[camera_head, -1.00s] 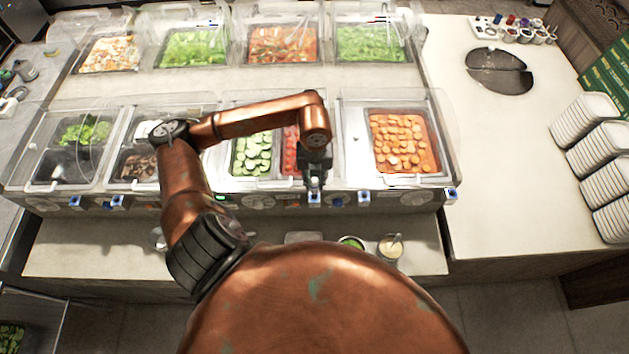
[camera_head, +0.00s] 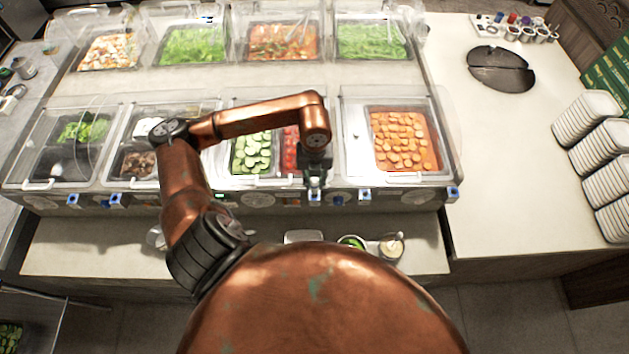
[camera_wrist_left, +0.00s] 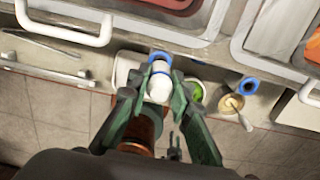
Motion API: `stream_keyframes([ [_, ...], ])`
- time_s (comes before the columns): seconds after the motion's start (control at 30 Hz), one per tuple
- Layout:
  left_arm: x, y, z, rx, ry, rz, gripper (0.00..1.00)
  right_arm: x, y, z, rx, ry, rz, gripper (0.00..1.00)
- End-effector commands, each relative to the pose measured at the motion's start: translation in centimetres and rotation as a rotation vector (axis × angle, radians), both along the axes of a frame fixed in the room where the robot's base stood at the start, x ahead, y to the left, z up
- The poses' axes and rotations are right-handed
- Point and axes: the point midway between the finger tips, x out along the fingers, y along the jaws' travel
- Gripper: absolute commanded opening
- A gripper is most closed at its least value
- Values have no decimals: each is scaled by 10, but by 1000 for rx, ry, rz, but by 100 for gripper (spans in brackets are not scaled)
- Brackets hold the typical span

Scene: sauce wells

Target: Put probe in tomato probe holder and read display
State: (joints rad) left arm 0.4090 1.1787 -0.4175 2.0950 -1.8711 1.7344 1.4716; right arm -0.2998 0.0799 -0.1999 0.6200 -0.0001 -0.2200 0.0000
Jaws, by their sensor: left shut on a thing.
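My left gripper (camera_head: 315,188) is in front of the counter's front panel, just below the red tomato bin (camera_head: 290,150), which my arm partly hides. In the left wrist view the gripper's green fingers (camera_wrist_left: 157,100) are shut on the white probe (camera_wrist_left: 159,82), which has a blue band. A blue holder (camera_wrist_left: 160,57) is right at the probe's far end; I cannot tell whether the probe is inside it. In the head view this blue holder (camera_head: 315,198) shows below the gripper. No readable display shows near the probe. My right gripper is not in view.
Another blue holder (camera_head: 364,194) is just to the right, below the carrot bin (camera_head: 402,141). On the lower shelf stand a bowl of green food (camera_head: 351,242) and a cream-coloured bowl with a spoon (camera_head: 391,246). White trays (camera_head: 586,117) are stacked at the right.

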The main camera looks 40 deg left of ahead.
Motion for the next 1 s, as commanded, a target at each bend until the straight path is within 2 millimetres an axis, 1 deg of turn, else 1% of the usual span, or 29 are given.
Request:
stream_keyframes([
  [1.0, 0, 0, -24, 0, 0, 0, 0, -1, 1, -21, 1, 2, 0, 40],
])
